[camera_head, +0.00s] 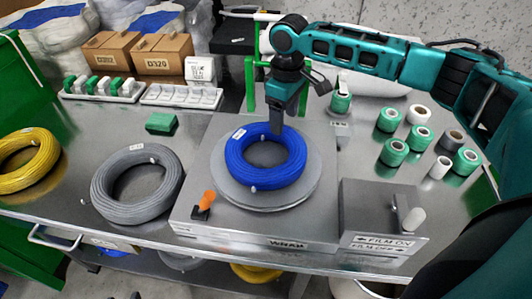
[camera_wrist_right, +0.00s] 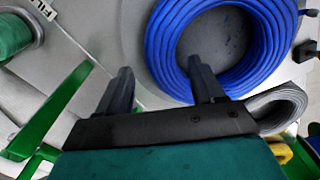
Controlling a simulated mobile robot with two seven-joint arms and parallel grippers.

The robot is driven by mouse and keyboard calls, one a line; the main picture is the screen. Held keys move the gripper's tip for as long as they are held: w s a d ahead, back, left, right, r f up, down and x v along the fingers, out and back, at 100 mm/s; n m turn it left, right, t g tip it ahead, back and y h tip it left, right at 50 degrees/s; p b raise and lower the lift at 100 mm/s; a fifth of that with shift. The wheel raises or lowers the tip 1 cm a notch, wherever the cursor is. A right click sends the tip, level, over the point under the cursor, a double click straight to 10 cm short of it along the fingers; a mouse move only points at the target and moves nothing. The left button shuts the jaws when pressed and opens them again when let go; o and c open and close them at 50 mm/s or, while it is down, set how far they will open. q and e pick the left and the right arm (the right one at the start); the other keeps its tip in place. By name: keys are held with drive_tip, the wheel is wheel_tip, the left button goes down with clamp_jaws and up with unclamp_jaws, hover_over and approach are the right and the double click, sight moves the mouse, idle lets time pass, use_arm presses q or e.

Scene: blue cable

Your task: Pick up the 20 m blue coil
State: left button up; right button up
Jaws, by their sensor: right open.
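The blue coil (camera_head: 236,155) lies flat on the round grey turntable (camera_head: 228,192) of the wrapping machine in the middle of the table. My right gripper (camera_head: 276,128) is above the coil's far edge, pointing down. In the right wrist view the blue coil (camera_wrist_right: 170,50) fills the top right, and my right gripper (camera_wrist_right: 160,85) is open. One finger overlaps the coil's hole and ring, and the other is outside the ring. I cannot tell whether the fingers touch the coil. My left gripper is not in view.
A grey coil (camera_head: 105,190) and a yellow coil (camera_head: 42,160) lie to the left. A metal box (camera_head: 370,210) with a film lever stands at the right. Several tape rolls (camera_head: 420,138) stand behind it. A green block (camera_head: 161,123) lies behind the grey coil.

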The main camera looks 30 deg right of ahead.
wheel_tip(320, 180, down, 5)
drive_tip(key=shift+a+r+b, duration=0.15)
drive_tip(key=shift+b, duration=0.3)
clamp_jaws()
idle(0.3)
drive_tip(key=shift+r, duration=0.15)
